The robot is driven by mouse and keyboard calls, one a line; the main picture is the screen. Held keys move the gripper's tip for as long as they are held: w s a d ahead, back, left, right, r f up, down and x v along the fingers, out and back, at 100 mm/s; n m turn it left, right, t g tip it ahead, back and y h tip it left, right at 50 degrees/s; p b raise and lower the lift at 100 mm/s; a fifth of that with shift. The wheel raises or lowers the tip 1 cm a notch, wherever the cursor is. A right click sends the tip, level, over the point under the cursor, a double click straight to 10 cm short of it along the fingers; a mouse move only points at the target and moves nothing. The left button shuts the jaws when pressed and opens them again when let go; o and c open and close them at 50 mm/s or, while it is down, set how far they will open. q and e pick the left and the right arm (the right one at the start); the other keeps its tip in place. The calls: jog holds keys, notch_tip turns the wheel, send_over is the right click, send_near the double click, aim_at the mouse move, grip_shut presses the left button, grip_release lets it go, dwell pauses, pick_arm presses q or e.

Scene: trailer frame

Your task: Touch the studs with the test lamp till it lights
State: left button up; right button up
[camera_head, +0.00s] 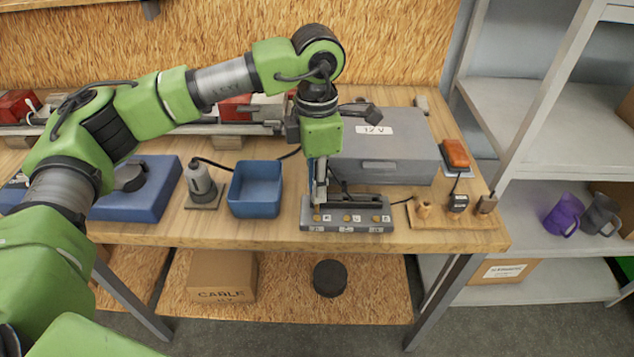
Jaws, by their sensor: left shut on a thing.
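A dark grey stud block (346,228) lies near the front edge of the workbench. It carries three brass studs in a row: a left stud (316,218), a middle stud (347,218) and a right stud (377,218). My left gripper (320,168) points straight down above the block's left end and is shut on the test lamp (320,190). The lamp is upright, its lower end at or just above the left stud. I cannot tell whether it touches, and I see no clear glow. The gripper hides much of the lamp. My right gripper is not in view.
A grey 12 V case (385,160) stands close behind the block. A blue open bin (255,190) and a grey stand-like device (201,186) are to the left. A wooden board (455,222) with small parts and an orange lamp (455,153) are to the right.

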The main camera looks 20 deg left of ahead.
pick_arm(q)
jog(key=shift+f+b, duration=0.75)
jog(key=shift+f, duration=0.05)
dwell(1.2)
jog(key=shift+r+p, duration=1.35)
jog(key=shift+r, duration=1.2)
